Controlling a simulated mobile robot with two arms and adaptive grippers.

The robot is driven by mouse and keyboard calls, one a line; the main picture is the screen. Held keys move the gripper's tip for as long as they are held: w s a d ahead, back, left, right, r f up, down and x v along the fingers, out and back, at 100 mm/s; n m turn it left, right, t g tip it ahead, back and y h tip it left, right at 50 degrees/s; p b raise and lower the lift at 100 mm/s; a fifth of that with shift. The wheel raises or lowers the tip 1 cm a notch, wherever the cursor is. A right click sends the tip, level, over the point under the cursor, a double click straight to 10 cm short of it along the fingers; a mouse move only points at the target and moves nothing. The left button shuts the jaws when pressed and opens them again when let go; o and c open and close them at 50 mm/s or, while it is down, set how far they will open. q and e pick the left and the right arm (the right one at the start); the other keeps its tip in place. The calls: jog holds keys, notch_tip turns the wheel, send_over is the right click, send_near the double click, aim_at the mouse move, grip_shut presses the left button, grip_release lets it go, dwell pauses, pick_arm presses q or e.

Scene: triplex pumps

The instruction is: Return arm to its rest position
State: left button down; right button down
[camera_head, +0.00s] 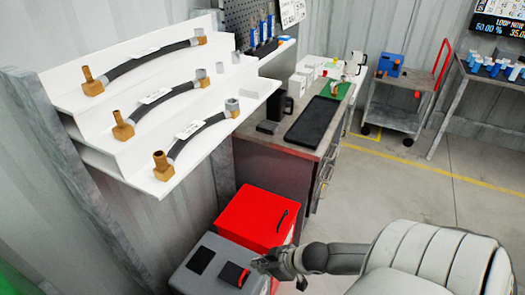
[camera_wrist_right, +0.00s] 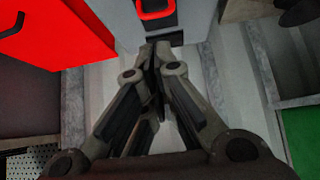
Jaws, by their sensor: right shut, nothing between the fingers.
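My right gripper (camera_head: 268,264) is at the bottom of the head view, just over the right edge of a grey box. Its arm comes in from the lower right. In the right wrist view the fingers of my right gripper (camera_wrist_right: 155,50) meet, and nothing shows between them. The grey box (camera_wrist_right: 192,25) with its red handle is beyond the fingertips there. My left gripper is not in view.
A red box (camera_head: 250,218) stands behind the grey box (camera_head: 213,250). A white stepped shelf (camera_head: 190,110) holds several hoses with brass fittings. A workbench (camera_head: 255,145) with a black mat and a cart (camera_head: 395,117) stand farther back. Open floor lies right of the bench.

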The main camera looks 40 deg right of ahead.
jog(key=shift+s+d+r, duration=0.1)
jog(key=shift+s+r, duration=0.05)
jog(key=shift+r, duration=0.1)
jog(key=s+d+f+m+g+h, duration=0.1)
jog(key=s+d+f+h, duration=0.2)
jog(key=f, duration=0.7)
jog(key=s+d+f+m+g, duration=0.1)
jog(key=s+d+f, duration=0.35)
jog(key=f, duration=0.45)
jog(key=s+a+f+g, duration=0.2)
jog(key=s+a+f, duration=0.5)
jog(key=s, duration=0.3)
jog(key=s+a+f+g, duration=0.2)
jog(key=s+a+f, duration=0.6)
jog(key=s, duration=0.3)
jog(key=shift+f+n+g, duration=0.25)
jog(key=shift+n+g, duration=0.05)
jog(key=shift+g, duration=0.1)
jog(key=shift+a, duration=0.1)
